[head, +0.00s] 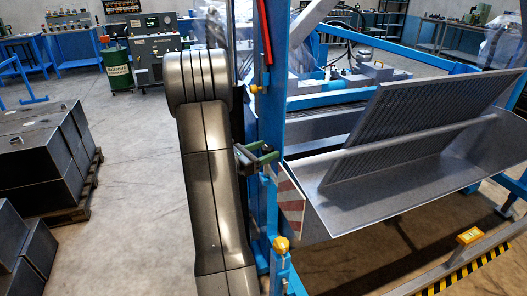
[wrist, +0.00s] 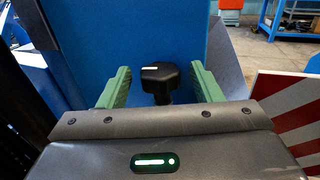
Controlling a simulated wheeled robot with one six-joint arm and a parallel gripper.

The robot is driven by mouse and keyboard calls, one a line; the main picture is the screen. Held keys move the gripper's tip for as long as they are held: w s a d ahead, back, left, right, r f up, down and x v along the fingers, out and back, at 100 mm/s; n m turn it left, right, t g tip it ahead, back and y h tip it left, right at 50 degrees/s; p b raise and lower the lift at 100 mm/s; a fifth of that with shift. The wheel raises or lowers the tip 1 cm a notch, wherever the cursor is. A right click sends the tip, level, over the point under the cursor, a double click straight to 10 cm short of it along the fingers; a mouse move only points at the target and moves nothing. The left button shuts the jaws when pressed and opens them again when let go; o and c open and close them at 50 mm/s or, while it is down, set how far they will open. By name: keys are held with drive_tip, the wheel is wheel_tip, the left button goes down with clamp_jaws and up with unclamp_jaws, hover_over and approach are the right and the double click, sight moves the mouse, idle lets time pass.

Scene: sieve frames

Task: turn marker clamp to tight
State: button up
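The clamp knob (wrist: 160,84) is black and faceted, with a white line on its face. In the wrist view it stands in front of a blue post (wrist: 135,30), and the line lies roughly level, left of the knob's middle. My gripper (wrist: 160,68) is open, with one green finger on each side of the knob and a visible gap on both sides. A red-and-white striped marker plate (wrist: 290,108) is at the right. In the head view my gripper (head: 262,157) is at the blue post, above the striped plate (head: 290,203); I cannot make out the knob there.
A grey metal trough (head: 400,190) with a tilted sieve panel (head: 410,125) extends right of the post. Yellow knobs (head: 281,243) sit on the post. Dark crates (head: 45,150) stand on a pallet at the left. Bare floor (head: 135,200) lies between them and my arm.

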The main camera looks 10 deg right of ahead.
drive_tip(key=c, duration=0.9)
drive_tip(key=shift+w+m+g+h, duration=0.1)
drive_tip(key=shift+m+g+h, duration=0.5)
drive_tip(key=shift+g, duration=0.4)
drive_tip(key=o, duration=1)
drive_tip(key=shift+c, duration=0.2)
drive_tip(key=shift+a, duration=0.1)
drive_tip(key=b+v, duration=0.1)
drive_tip(key=v, duration=1.2)
drive_tip(key=shift+a+r+b, duration=0.15)
drive_tip(key=shift+a+b, duration=0.15)
drive_tip(key=shift+a, duration=0.1)
drive_tip(key=shift+d, duration=0.15)
